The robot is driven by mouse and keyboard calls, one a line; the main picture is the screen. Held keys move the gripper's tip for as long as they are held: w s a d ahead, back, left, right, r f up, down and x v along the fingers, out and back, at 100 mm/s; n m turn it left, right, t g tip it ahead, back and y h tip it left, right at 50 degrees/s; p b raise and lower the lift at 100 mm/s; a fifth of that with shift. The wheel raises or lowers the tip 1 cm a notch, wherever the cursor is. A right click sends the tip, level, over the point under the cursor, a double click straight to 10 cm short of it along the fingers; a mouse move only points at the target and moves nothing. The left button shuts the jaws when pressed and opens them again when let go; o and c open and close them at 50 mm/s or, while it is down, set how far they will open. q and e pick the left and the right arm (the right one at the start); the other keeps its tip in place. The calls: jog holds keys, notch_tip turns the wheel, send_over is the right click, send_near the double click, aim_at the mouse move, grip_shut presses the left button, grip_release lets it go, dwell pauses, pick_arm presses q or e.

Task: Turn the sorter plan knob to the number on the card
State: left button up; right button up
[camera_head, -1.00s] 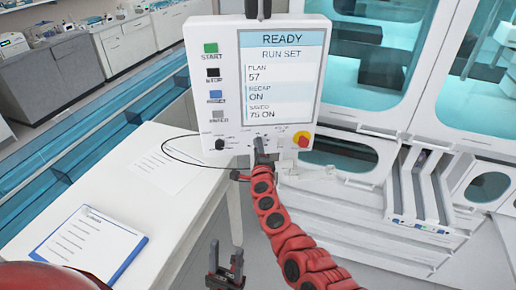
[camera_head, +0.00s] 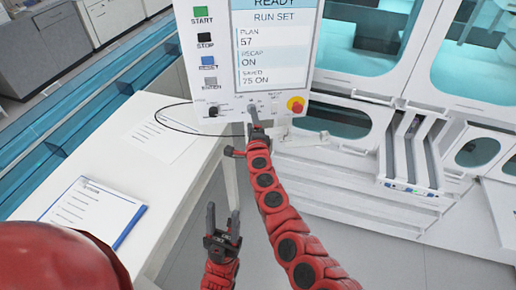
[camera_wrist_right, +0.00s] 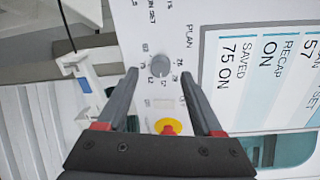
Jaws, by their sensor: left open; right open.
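The control panel (camera_head: 180,75) shows a screen (camera_head: 270,50) reading PLAN 57, RECAP ON and SAVED 75 ON. In the right wrist view the grey round plan knob (camera_wrist_right: 160,65) is ringed by small numbers beside the word PLAN; its setting is unclear. My right gripper (camera_head: 257,122) is at the panel's lower edge. Its open fingers lie on either side of the knob in the wrist view, with visible gaps. My left gripper (camera_head: 223,217) is open and empty, low in front of the table. No card with a readable number shows.
A white table (camera_head: 60,170) stands at the left with a blue-edged clipboard (camera_head: 95,212) and a loose sheet (camera_head: 163,136). Their writing is too small to read. A red-and-yellow stop button (camera_head: 296,105) and a black knob (camera_head: 213,111) sit near the plan knob.

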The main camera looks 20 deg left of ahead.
jog(key=p+v, duration=0.4)
jog(key=v, duration=0.9)
jog(key=shift+s+d, duration=0.25)
jog(key=shift+d, duration=0.1)
dwell(0.3)
